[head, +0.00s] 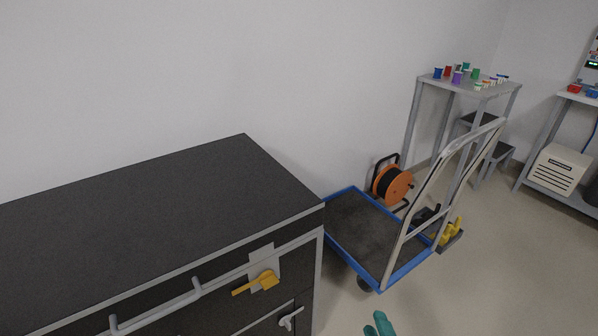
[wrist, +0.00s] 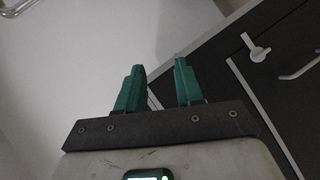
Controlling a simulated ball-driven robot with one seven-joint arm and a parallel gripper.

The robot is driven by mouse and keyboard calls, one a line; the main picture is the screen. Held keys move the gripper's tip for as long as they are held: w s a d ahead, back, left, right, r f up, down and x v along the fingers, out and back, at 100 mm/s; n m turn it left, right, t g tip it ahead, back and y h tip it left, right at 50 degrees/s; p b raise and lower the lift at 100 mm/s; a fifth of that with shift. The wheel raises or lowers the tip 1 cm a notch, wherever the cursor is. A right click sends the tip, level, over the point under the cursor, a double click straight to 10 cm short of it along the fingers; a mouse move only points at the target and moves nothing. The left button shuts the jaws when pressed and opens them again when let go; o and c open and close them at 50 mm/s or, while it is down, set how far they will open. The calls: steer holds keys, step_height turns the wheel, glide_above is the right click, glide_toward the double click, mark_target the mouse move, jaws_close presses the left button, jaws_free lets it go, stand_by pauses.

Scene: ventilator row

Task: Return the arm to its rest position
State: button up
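My gripper (wrist: 156,88) shows in the wrist view with its two green fingers spread apart and nothing between them. In the head view only the green fingertips of my gripper (head: 379,325) show at the bottom edge, right of the dark cabinet (head: 160,200) and in front of the trolley. The rest of my arm is out of view there. The cabinet front also shows in the wrist view (wrist: 278,85), beyond and to the right of the fingers.
The cabinet has a yellow lever (head: 262,281), a bar handle (head: 155,310) and a small grey latch (head: 290,318). A blue-edged trolley (head: 350,225) stands right of it, with an orange cable reel (head: 392,184) behind. A table (head: 460,86) holds small coloured items. Floor at lower right is clear.

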steer(key=s+d+f+m+g+h, duration=0.25)
steer(key=s+d+m, duration=0.2)
steer(key=d, duration=0.25)
steer(key=s+d+f+m+g+y, duration=0.15)
steer(key=s+m+g, duration=0.4)
steer(key=s, duration=0.55)
steer(key=s+d+f+m+g, duration=0.1)
steer(key=s+d+m+g, duration=0.4)
steer(key=s, duration=0.6)
step_height(320, 180, up, 17)
steer(key=a+p, duration=0.2)
steer(key=p, duration=1.4)
steer(key=shift+a+f+n+g+p, duration=0.2)
steer(key=shift+n+g+p, duration=0.1)
steer(key=shift+g+p, duration=0.1)
